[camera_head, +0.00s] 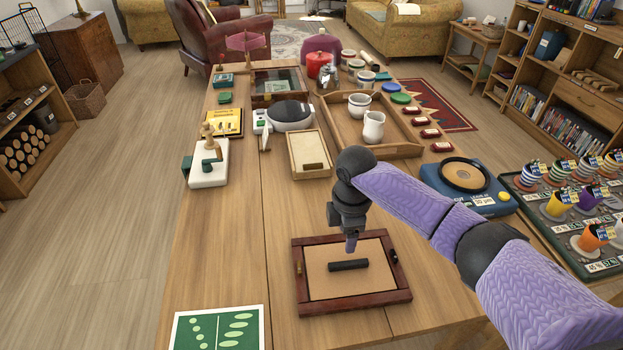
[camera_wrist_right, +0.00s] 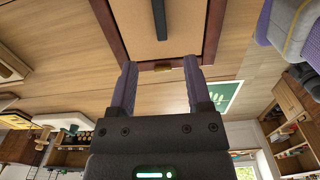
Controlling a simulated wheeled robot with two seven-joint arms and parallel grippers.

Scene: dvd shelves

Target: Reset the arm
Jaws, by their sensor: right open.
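My right gripper (camera_head: 350,243) hangs above the far part of a dark-red framed tray (camera_head: 360,308) in the head view. The tray has a tan inner panel, and a black bar (camera_head: 348,265) lies on it. In the right wrist view the two purple fingers of the right gripper (camera_wrist_right: 158,85) are apart with nothing between them. The tray's frame (camera_wrist_right: 212,30) and the black bar (camera_wrist_right: 174,22) show beyond the fingertips. My left gripper is in neither view.
A green leaf-pattern card (camera_head: 218,328) lies at the near left. A blue round-topped device (camera_head: 466,183) and a board of colored cups (camera_head: 565,225) are at right. A wooden tray with white vessels (camera_head: 400,150) stands behind. Bare tabletop (camera_head: 235,235) lies left of the framed tray.

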